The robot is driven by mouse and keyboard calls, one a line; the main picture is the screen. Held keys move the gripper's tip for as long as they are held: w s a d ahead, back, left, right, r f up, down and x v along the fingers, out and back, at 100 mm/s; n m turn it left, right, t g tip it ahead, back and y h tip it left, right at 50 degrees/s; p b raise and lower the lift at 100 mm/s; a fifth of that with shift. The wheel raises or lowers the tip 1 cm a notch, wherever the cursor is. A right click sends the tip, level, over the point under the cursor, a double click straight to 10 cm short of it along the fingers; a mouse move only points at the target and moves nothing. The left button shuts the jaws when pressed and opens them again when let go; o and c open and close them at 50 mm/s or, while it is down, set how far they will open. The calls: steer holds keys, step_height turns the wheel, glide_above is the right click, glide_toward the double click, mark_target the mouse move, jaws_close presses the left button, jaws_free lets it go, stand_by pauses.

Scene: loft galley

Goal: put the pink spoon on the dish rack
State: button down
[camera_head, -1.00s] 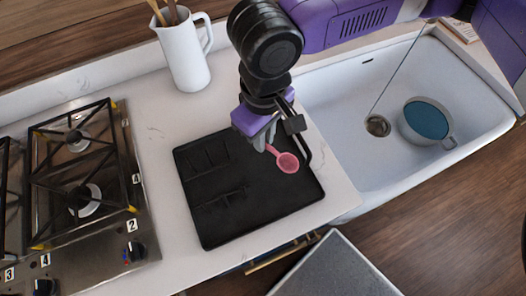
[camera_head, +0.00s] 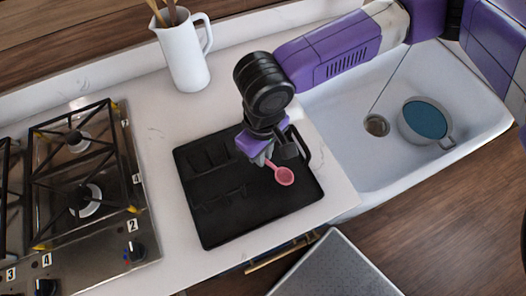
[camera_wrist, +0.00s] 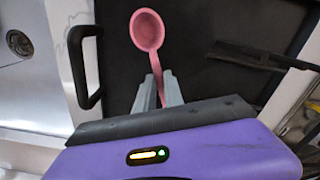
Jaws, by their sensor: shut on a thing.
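The pink spoon (camera_head: 285,176) is at my gripper, over the right part of the black dish rack (camera_head: 225,222). In the wrist view the spoon's bowl (camera_wrist: 147,30) points away from my gripper (camera_wrist: 159,88), and its handle runs between the two grey fingers. My gripper (camera_head: 268,160) is shut on the spoon's handle. The black rack surface (camera_wrist: 195,45) lies behind the spoon in the wrist view. I cannot tell whether the spoon touches the rack. The end of the handle is hidden by my gripper.
A gas hob (camera_head: 95,235) is on the left. A white jug (camera_head: 184,58) with wooden utensils stands at the back. On the right is a white sink (camera_head: 345,120) holding a blue and grey cup (camera_head: 426,120). The rack's black handle (camera_wrist: 78,70) rises at its edge.

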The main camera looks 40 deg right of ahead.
steer(key=c, duration=1.5)
jaws_free()
steer(key=shift+o, duration=0.2)
